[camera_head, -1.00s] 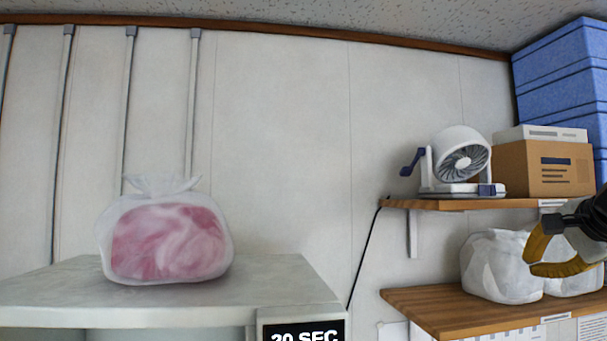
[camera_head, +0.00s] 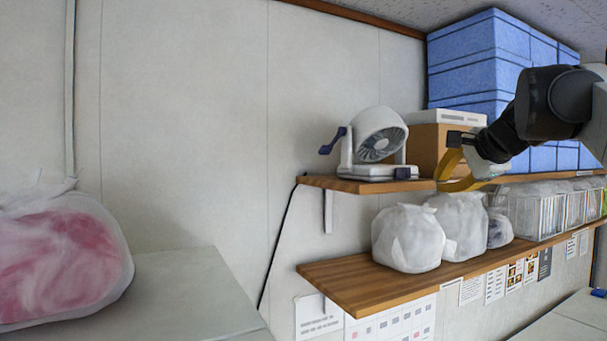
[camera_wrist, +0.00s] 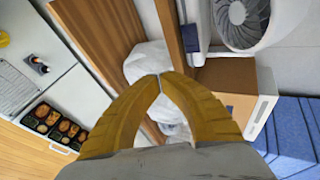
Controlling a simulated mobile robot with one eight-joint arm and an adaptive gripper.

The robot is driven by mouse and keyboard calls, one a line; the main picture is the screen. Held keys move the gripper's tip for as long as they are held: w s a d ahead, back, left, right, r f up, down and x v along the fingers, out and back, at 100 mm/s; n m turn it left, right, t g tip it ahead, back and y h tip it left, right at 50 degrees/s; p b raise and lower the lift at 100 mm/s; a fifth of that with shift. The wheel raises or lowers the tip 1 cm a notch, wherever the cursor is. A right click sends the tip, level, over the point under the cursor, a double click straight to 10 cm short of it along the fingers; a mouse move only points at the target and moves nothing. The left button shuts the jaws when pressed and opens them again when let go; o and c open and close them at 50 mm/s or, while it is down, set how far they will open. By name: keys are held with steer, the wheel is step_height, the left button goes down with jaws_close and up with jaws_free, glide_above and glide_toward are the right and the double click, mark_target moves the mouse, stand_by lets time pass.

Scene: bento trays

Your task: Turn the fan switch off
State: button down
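The white fan (camera_head: 380,137) stands on the upper wooden shelf, its round grille facing out; it also shows at the top right of the wrist view (camera_wrist: 240,18). A small dark blue block (camera_head: 402,172), which looks like the switch, sits at the right front of the fan's base; it also shows in the wrist view (camera_wrist: 190,38). Whether it is on or off cannot be told. My gripper (camera_head: 441,176), with yellow fingers, is right of the fan near the shelf edge, apart from it. In the wrist view its fingertips (camera_wrist: 160,76) meet with nothing between them.
A cardboard box (camera_head: 428,145) stands right of the fan, behind my gripper. Blue crates (camera_head: 465,65) are stacked behind it. White bags (camera_head: 410,238) sit on the lower shelf (camera_head: 345,285). A bag with pink contents (camera_head: 60,255) is on the counter at left. The wall left of the fan is clear.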

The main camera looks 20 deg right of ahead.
glide_toward(404, 182)
steer(key=w+f, duration=0.1)
steer(key=w+d+f, duration=0.1)
steer(key=w+f, duration=0.1)
steer(key=shift+w+d+f+p, duration=0.25)
steer(key=shift+w+p, duration=0.05)
steer(key=shift+w+a+f, duration=0.1)
steer(key=shift+w+a, duration=0.05)
steer(key=shift+w, duration=0.6)
stand_by(0.6)
steer(key=shift+w+a+p, duration=0.1)
steer(key=shift+w+p, duration=0.3)
steer(key=shift+w, duration=0.4)
stand_by(0.6)
steer(key=shift+s, duration=0.25)
steer(key=shift+s, duration=0.7)
steer(key=shift+s+d, duration=0.2)
steer(key=shift+s, duration=0.6)
steer(key=shift+s+d, duration=0.25)
steer(key=shift+s, duration=0.55)
steer(key=shift+s+d, duration=0.2)
steer(key=shift+s, duration=0.6)
